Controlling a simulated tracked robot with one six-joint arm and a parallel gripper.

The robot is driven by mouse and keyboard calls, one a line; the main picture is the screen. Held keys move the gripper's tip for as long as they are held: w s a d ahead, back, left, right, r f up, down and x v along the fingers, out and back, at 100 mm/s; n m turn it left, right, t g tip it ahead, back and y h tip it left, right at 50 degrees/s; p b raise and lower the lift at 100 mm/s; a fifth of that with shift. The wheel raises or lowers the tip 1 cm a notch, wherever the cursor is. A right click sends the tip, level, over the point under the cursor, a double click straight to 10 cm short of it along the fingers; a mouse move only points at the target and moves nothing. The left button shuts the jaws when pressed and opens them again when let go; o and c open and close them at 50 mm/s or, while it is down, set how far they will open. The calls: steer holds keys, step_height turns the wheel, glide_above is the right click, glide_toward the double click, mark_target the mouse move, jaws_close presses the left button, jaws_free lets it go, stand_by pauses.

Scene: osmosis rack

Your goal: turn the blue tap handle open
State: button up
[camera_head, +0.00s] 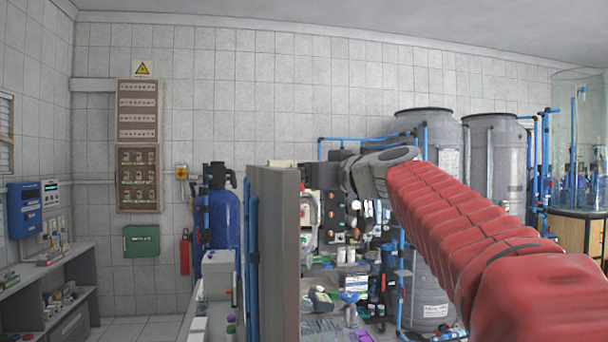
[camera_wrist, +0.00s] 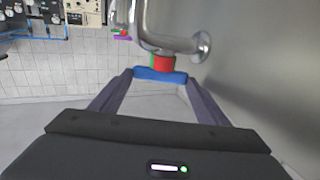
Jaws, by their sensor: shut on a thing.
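The blue tap handle (camera_wrist: 160,75) shows in the wrist view at the top middle, below a red and green fitting (camera_wrist: 162,62) on a bent metal pipe (camera_wrist: 165,38). My gripper (camera_wrist: 160,77) has one finger at each end of the blue handle and is shut on it. The handle lies crosswise, roughly level in the picture. In the head view my gripper (camera_head: 335,155) is at the end of the red-sleeved arm, beside the top of a grey panel (camera_head: 278,250). The handle cannot be made out in the head view.
A grey wall surface (camera_wrist: 265,75) stands close on the right in the wrist view, with the pipe's round flange (camera_wrist: 203,46) on it. Large grey tanks (camera_head: 425,135) and blue pipes stand at the back right. A blue cylinder (camera_head: 222,220) stands left of the panel.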

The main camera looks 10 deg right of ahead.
steer(key=shift+a+h, duration=0.1)
steer(key=shift+h, duration=0.2)
steer(key=shift+a+f+m+t+h, duration=0.15)
steer(key=shift+m+t+h, duration=0.15)
steer(key=shift+m+h, duration=0.45)
steer(key=shift+f+m+h, duration=0.25)
steer(key=shift+m+h, duration=0.4)
steer(key=shift+h, duration=0.5)
steer(key=shift+r+t, duration=0.25)
steer(key=shift+t, duration=0.05)
steer(key=o, duration=0.8)
steer(key=shift+r, duration=0.1)
steer(key=shift+s+a, duration=0.1)
steer(key=s+d, duration=0.1)
steer(key=s, duration=1.2)
steer(key=shift+s+d, duration=0.3)
steer(key=shift+d, duration=0.05)
